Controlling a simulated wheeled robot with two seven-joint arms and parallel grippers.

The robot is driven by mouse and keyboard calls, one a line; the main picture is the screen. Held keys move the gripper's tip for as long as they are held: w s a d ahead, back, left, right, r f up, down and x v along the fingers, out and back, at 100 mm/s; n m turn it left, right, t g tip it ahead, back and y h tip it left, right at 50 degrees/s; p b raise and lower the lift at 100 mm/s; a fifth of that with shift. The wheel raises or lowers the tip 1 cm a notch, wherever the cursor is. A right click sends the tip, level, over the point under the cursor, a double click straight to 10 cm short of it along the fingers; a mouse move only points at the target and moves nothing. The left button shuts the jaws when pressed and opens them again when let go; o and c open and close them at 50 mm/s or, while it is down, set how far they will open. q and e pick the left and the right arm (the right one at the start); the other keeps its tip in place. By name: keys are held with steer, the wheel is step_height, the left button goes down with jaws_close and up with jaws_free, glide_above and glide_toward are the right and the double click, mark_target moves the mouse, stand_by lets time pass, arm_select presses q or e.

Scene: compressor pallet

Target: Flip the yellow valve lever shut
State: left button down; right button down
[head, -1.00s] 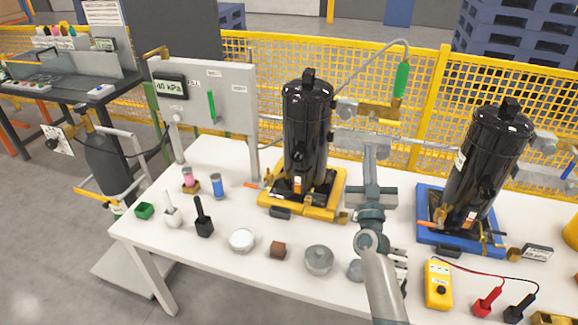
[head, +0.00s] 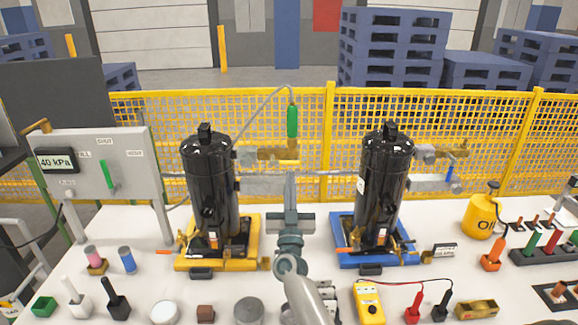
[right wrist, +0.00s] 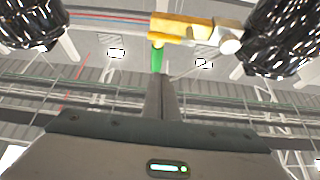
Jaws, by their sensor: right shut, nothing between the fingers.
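The brass-yellow valve (head: 275,153) sits on the pipe right of the left black compressor (head: 208,175). A short yellow piece (head: 293,147) rises at its right end, below an upright green handle (head: 292,121). I cannot tell which part is the lever. My right gripper (head: 289,177) points up and away, just below the valve, its fingers shut and empty. In the right wrist view, the valve (right wrist: 183,27) and green handle (right wrist: 157,60) appear beyond the shut fingertips (right wrist: 159,78); contact cannot be told. My left gripper is not in view.
The right compressor (head: 383,190) stands on a blue base (head: 345,248), with a blue-handled valve (head: 450,174). A grey panel (head: 130,150) reads 40 kPa at left. Pots, a yellow meter (head: 369,302) and an oil can (head: 482,215) stand on the white table. A yellow fence runs behind.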

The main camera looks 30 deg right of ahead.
mark_target(289, 162)
steer(key=w+d+p, duration=0.1)
steer(key=w, duration=0.1)
steer(key=w+d+r, duration=0.1)
steer(key=w+d, duration=0.1)
steer(key=w+d+p, duration=0.1)
steer(key=w, duration=0.2)
steer(key=shift+d+r+p, duration=0.2)
steer(key=shift+r+p, duration=0.15)
steer(key=shift+r, duration=0.05)
steer(key=shift+w+f, duration=0.1)
steer(key=shift+f, duration=0.55)
